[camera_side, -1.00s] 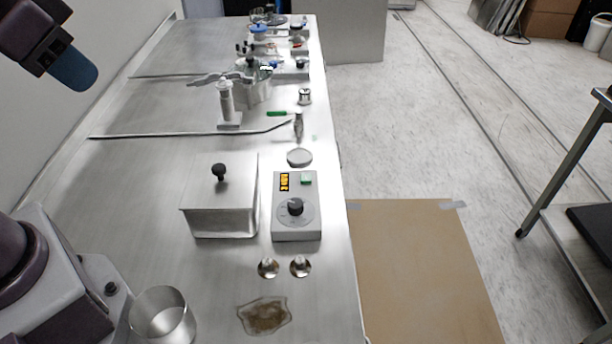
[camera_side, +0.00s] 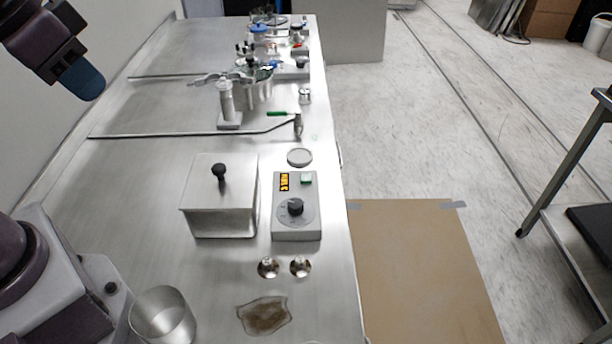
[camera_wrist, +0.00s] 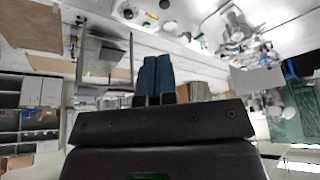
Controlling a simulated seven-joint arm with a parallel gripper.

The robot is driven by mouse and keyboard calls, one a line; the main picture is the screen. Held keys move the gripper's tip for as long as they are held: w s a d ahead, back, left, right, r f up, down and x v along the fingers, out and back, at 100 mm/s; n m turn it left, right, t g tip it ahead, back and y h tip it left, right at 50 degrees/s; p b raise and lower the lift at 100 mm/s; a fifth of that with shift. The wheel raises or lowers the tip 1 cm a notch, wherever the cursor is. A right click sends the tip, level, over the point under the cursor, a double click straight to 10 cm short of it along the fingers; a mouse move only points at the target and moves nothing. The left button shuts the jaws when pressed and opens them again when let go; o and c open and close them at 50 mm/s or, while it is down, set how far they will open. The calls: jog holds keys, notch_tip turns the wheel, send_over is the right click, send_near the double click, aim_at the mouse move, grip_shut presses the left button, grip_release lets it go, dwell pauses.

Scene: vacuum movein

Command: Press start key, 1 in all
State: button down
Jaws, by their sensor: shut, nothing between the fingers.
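A grey control box (camera_side: 297,228) sits on the steel bench near its right edge in the side view. It has a small green key (camera_side: 306,179) at its top right, an orange display (camera_side: 284,182) beside the key, and a black dial (camera_side: 296,207) below. My gripper (camera_side: 88,86) is at the upper left of the side view, raised and well away from the box. Its blue fingers show together in the wrist view (camera_wrist: 154,80), shut with nothing between them.
A lidded steel box (camera_side: 219,205) with a black knob stands just left of the control box. A round disc (camera_side: 299,157) lies behind it, and two small metal pieces (camera_side: 268,267) lie in front. A steel cup (camera_side: 162,318) stands at lower left. A rod (camera_side: 190,134) crosses the bench.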

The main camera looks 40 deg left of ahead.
notch_tip(320, 180, down, 3)
jog(key=w+g, duration=0.2)
jog(key=n+t+h, duration=0.1)
jog(key=n+t, duration=0.5)
jog(key=n, duration=1.9)
send_over(307, 179)
notch_tip(307, 179, down, 16)
jog(key=r, duration=0.1)
jog(key=shift+f, duration=0.25)
jog(key=shift+f, duration=4.4)
jog(key=shift+f, duration=0.2)
